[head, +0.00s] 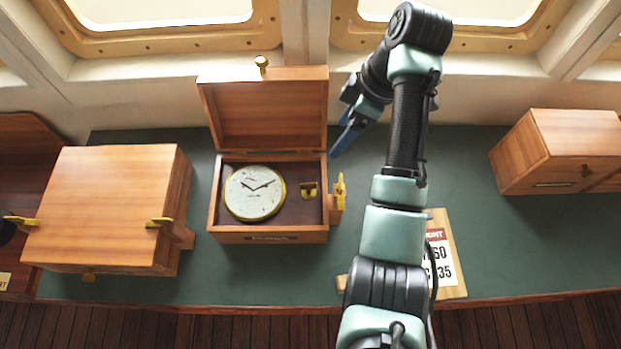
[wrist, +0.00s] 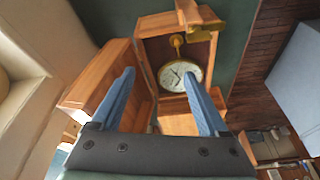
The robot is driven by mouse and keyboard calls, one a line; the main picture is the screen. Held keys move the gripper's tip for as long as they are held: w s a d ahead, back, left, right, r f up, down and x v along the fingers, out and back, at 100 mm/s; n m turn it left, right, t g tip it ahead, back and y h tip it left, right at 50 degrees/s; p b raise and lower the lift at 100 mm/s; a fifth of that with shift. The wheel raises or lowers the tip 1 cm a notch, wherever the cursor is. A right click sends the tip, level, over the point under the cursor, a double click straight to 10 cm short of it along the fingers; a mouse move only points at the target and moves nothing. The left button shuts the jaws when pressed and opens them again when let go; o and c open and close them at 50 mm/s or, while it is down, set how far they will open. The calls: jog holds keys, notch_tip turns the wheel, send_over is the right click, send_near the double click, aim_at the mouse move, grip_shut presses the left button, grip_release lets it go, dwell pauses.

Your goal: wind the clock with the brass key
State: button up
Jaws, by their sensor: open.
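The clock (head: 254,193) has a round white face and a brass rim, and sits in an open wooden box (head: 270,237) with its lid raised. It also shows in the wrist view (wrist: 180,76). An upright brass piece, apparently the key (head: 340,190), stands at a small wooden bracket on the box's right side. A brass fitting (head: 310,190) lies inside the box, right of the clock. In the wrist view a brass piece (wrist: 198,36) shows beyond the clock. My gripper (head: 345,140) is open and empty, above the box's right rear beside the raised lid; its blue fingers (wrist: 160,76) are apart.
A closed wooden box (head: 105,200) with brass pieces stands at left, and another (head: 560,150) at right. A printed card on a board (head: 442,262) lies partly behind my arm. The green tabletop (head: 470,215) is clear between that card and the right box. Windows line the back wall.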

jog(key=w+r+m+t+h+b, duration=0.2)
jog(key=w+r+m, duration=0.1)
jog(key=m, duration=0.8)
jog(key=w+r+m+t+h+b, duration=0.1)
jog(key=w+r+m+b, duration=0.15)
jog(key=m, duration=0.85)
jog(key=m+g+b, duration=0.4)
jog(key=m+b, duration=0.1)
jog(key=m, duration=2.3)
send_over(309, 184)
notch_tip(309, 184, down, 7)
jog(key=shift+h, duration=0.3)
notch_tip(309, 184, down, 12)
jog(key=p, duration=0.3)
jog(key=shift+f, duration=0.25)
grip_shut()
